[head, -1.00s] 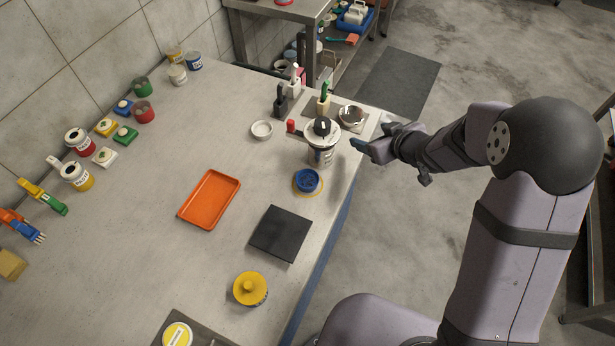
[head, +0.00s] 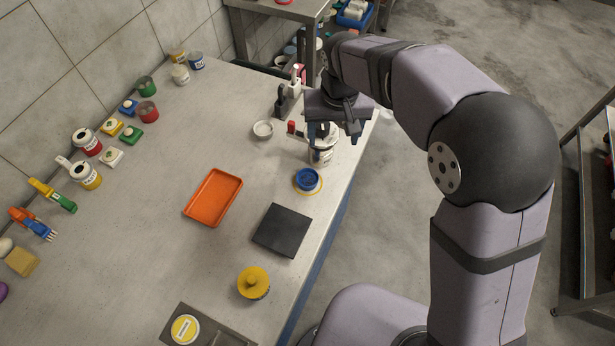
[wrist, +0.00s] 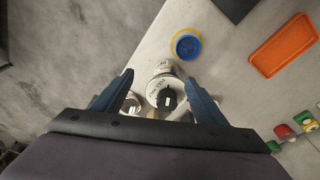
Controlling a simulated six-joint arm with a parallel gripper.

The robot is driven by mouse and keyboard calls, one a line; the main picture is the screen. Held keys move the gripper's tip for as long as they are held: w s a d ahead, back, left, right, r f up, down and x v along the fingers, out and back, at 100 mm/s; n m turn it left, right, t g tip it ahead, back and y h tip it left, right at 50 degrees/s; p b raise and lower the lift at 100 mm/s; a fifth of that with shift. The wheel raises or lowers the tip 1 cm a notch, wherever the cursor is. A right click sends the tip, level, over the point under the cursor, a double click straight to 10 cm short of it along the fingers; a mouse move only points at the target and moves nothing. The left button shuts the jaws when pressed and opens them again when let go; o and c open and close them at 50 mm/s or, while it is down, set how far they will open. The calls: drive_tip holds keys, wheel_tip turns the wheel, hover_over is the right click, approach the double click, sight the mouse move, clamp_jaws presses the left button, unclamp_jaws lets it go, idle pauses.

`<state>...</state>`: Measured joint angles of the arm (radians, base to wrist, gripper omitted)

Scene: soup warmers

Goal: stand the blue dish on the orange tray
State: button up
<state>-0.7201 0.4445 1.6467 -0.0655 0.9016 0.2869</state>
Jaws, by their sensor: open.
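The blue dish (head: 308,178) is small and round and sits on a yellow ring or disc near the table's right edge. It also shows in the wrist view (wrist: 187,45), ahead of my fingers. The orange tray (head: 213,197) is flat, rectangular and empty, left of the dish; it shows at the right of the wrist view (wrist: 283,44). My gripper (head: 337,135) is open and points down above the white canister, behind the dish. In the wrist view my two blue fingers (wrist: 152,88) are spread with nothing held between them.
The white canister with a black knob (head: 320,155) stands under my gripper. A white bowl (head: 263,129) is left of it. A black mat (head: 283,230) and a yellow lidded pot (head: 253,283) lie nearer. The table between the dish and the tray is clear.

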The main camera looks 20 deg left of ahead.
sight(307, 177)
drive_tip(key=s+a+f+n+g, duration=0.2)
drive_tip(key=s+a+n, duration=0.1)
drive_tip(key=s+a, duration=0.15)
drive_tip(key=shift+h, duration=0.3)
drive_tip(key=shift+w+f+p, duration=0.15)
drive_tip(key=shift+f+p, duration=1.55)
drive_tip(key=shift+f, duration=4.1)
drive_tip(key=c, duration=1.2)
drive_tip(key=shift+r, duration=0.1)
wheel_tip(307, 177, up, 18)
drive_tip(key=b, duration=0.3)
drive_tip(key=shift+b, duration=0.4)
